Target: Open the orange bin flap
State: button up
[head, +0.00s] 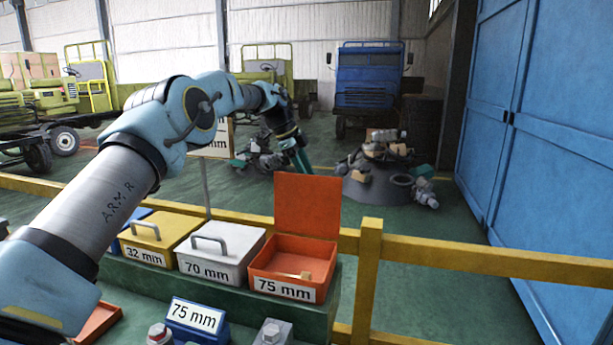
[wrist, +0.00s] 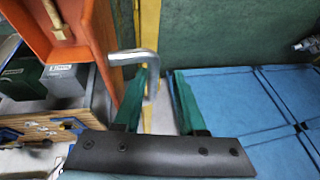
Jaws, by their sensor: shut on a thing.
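The orange bin (head: 258,274), labelled 75 mm, stands at the right end of a row of bins in the head view. Its orange flap (head: 307,206) stands upright at the bin's back edge, and the inside shows. A small tan piece (head: 294,276) lies in it. My gripper (head: 301,160) is above and behind the flap, its tips partly hidden by it. In the wrist view, my green fingers (wrist: 158,100) are shut on the flap's bent metal handle (wrist: 132,57), next to the orange panel (wrist: 92,30). The handle is hidden in the head view.
A white 70 mm bin (head: 222,250) and a yellow 32 mm bin (head: 160,240) stand closed to the left. A yellow rail (head: 450,255) runs behind and to the right. A blue 75 mm block (head: 195,320) is in front. Blue doors (head: 540,130) stand far right.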

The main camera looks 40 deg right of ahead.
jog(key=o, duration=0.3)
jog(key=shift+o, duration=0.2)
jog(key=v, duration=1)
jog(key=shift+w+a+r+b, duration=0.15)
jog(key=shift+r+b, duration=0.15)
jog(key=shift+b, duration=0.05)
